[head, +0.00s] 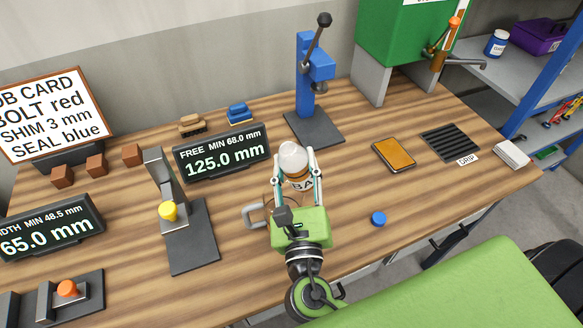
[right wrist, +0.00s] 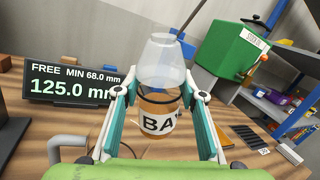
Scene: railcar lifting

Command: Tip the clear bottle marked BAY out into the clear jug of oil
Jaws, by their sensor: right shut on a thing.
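The clear bottle marked BAY (head: 293,158) is held between the fingers of my right gripper (head: 296,176), which is shut on it. In the right wrist view the bottle (right wrist: 162,62) has a pale clear upper part, orange-brown contents below and a white label reading "BA", the rest hidden by a finger. The label reads right way up. The clear jug (head: 253,217) shows mainly by its grey handle, left of my gripper; my gripper hides most of its body. I cannot tell whether bottle and jug touch. My left gripper is out of view.
A blue cap (head: 378,218) lies to the right on the wooden bench (head: 345,235). A display reading 125.0 mm (head: 222,153) and a blue press (head: 312,85) stand behind. A yellow-knobbed stand (head: 190,235) is left. An orange pad (head: 394,153) lies right.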

